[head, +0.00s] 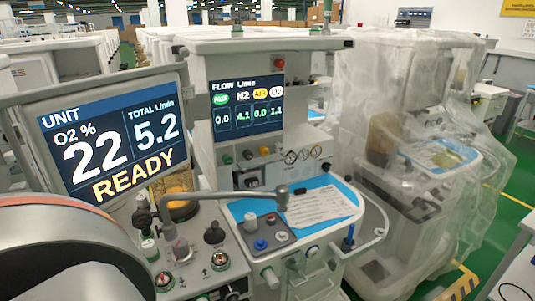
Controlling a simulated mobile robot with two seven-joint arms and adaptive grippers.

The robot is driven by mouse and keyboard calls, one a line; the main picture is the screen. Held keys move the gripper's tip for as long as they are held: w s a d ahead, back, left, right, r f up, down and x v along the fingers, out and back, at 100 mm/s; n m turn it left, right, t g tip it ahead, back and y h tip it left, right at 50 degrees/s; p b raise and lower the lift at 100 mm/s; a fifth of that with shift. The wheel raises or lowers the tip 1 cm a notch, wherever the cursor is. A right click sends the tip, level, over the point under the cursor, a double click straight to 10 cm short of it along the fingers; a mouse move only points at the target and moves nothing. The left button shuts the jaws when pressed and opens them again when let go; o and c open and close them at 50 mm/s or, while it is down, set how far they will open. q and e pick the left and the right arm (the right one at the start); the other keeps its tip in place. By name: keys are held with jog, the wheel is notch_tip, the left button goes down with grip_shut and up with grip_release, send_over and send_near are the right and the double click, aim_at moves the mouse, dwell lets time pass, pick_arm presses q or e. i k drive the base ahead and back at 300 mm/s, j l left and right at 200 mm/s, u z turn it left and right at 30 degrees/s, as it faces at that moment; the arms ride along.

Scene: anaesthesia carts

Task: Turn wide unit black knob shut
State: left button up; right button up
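The wide unit (244,60) stands in the middle of the head view, with a flow screen (247,104) reading 0.0, 4.1, 0.0 and 1.1. The 4.1 stands under N2. Below the screen is a row of small knobs; a black knob (247,154) sits between a green one (227,158) and a yellow one (264,151). Its turned position is too small to tell. A large monitor (112,137) at left reads O2 22 %, total 5.2 L/min and READY. Neither gripper is in view; a large rounded part, apparently my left arm, fills the lower left.
A bent grey pipe (232,194) crosses in front of the lower panel. A blue-topped shelf (329,181) holds a paper sheet and a grey block with coloured buttons. A plastic-covered machine (385,107) stands at right. Green floor (506,218) shows beyond it.

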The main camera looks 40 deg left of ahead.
aim_at(249, 155)
jog(key=i+l, duration=0.75)
jog(key=i, duration=0.15)
jog(key=i+l+u, duration=0.35)
jog(key=i+l, duration=0.35)
jog(key=l+u, duration=0.15)
jog(key=u, duration=1.4)
